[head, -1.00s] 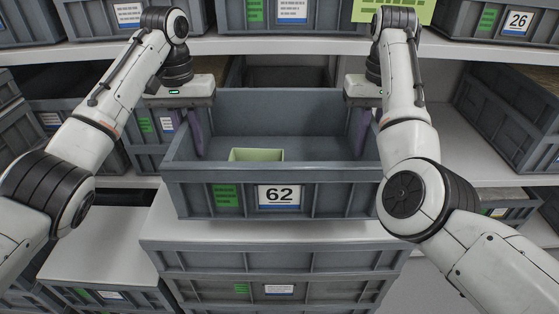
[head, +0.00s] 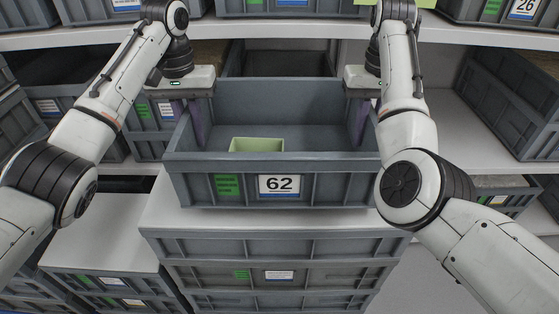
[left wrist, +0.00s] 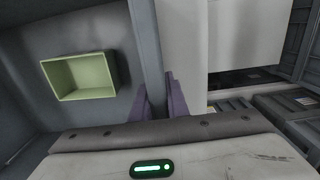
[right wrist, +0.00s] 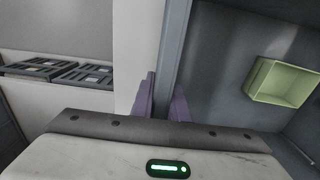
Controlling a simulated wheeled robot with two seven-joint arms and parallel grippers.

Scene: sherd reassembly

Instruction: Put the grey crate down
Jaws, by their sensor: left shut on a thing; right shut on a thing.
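The grey crate (head: 330,187) labelled 62 is level in front of me in the head view, above a lidded stack of crates. I cannot tell if its base touches the lid. A small pale green box (head: 257,146) lies inside it, also seen in the left wrist view (left wrist: 80,77) and the right wrist view (right wrist: 282,82). My left gripper (head: 193,125) is shut on the crate's left wall (left wrist: 147,50). My right gripper (head: 360,122) is shut on its right wall (right wrist: 172,45). The purple fingers straddle the walls in both wrist views.
The crate stack (head: 275,246) with a pale top stands under the crate. Shelves behind hold more grey crates, one labelled 26 (head: 520,10). A lower pale-topped stack (head: 100,235) is at the left.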

